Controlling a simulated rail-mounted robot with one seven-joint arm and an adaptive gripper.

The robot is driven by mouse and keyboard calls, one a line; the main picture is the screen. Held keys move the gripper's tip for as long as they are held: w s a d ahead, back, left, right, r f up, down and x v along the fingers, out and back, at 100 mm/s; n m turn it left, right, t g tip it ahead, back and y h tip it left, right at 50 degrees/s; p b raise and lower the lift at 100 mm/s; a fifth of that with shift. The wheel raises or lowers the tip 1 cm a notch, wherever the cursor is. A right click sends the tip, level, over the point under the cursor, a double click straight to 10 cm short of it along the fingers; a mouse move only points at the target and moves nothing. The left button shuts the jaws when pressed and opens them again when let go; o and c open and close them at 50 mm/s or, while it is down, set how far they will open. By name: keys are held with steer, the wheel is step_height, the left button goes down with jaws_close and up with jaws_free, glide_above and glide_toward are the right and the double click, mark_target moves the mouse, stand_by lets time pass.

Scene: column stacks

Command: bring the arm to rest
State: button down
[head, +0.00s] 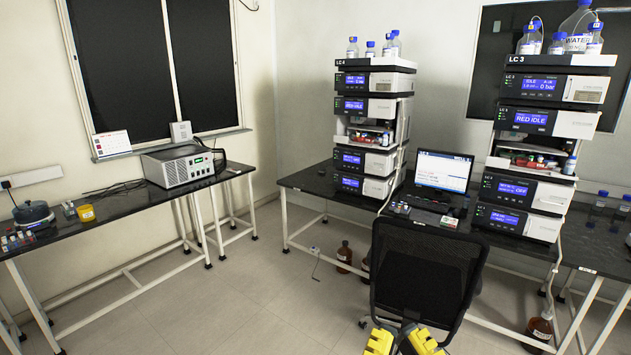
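No fingertips are recognisable, and nothing held is visible.
A black mesh chair (420,275) stands close at the bottom centre, before the right bench (330,190). The left bench (130,205) holds a grey box (180,167). Floor (220,290) between is clear.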

step_height(320, 180, up, 30)
steer(key=p, duration=2.7)
steer(key=shift+f, duration=0.1)
